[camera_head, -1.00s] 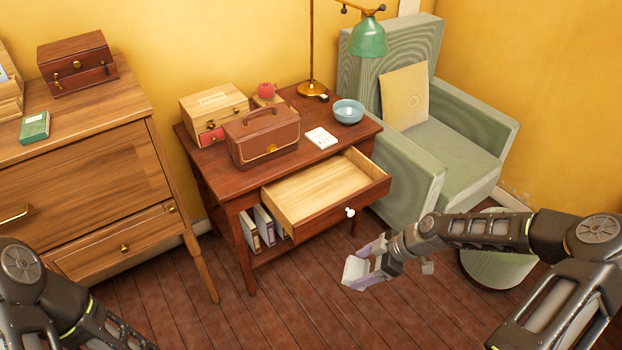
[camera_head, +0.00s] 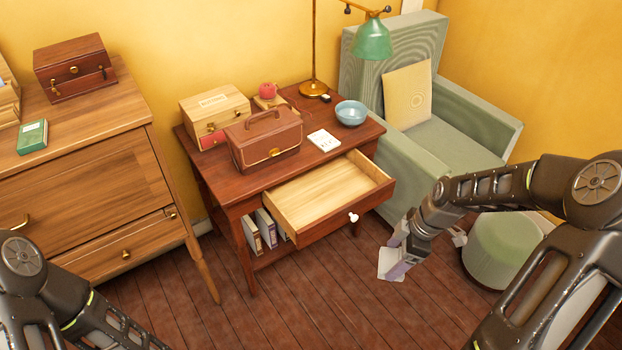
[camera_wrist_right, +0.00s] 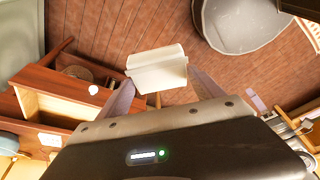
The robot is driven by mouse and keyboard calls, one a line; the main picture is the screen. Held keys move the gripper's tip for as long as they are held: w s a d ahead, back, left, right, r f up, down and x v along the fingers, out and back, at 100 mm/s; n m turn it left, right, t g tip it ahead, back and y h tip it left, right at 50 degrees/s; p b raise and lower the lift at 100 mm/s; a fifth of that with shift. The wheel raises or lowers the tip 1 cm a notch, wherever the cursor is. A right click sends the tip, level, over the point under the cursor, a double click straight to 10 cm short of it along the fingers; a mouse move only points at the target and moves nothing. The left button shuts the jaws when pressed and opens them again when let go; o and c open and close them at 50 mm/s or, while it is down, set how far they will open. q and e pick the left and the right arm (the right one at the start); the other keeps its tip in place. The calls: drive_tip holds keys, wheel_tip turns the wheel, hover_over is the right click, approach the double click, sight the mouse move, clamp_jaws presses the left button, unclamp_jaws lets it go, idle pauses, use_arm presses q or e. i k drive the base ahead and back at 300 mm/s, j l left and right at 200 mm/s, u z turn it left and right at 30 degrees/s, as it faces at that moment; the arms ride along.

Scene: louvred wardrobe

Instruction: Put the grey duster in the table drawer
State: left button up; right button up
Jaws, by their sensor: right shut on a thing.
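The table drawer (camera_head: 330,196) is pulled open and looks empty inside, with a white knob on its front. My right gripper (camera_head: 392,258) is in front of the drawer, to the right of the knob and apart from it. It is shut on a pale grey-white block, the duster (camera_head: 391,266). In the right wrist view the duster (camera_wrist_right: 157,70) sits between the two fingertips, and the open drawer (camera_wrist_right: 62,108) is to the left. My left arm shows at the lower left of the head view, but its gripper is out of view.
On the table (camera_head: 365,133) stand a brown case (camera_head: 263,143), a wooden box (camera_head: 213,110), a blue bowl (camera_head: 351,113) and a lamp (camera_head: 372,42). A green armchair (camera_head: 450,140) is close on the right, with a round green pouf (camera_head: 500,250) before it. A dresser (camera_head: 85,185) stands left.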

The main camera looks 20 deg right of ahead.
sight(321, 192)
drive_tip(key=i, duration=1.35)
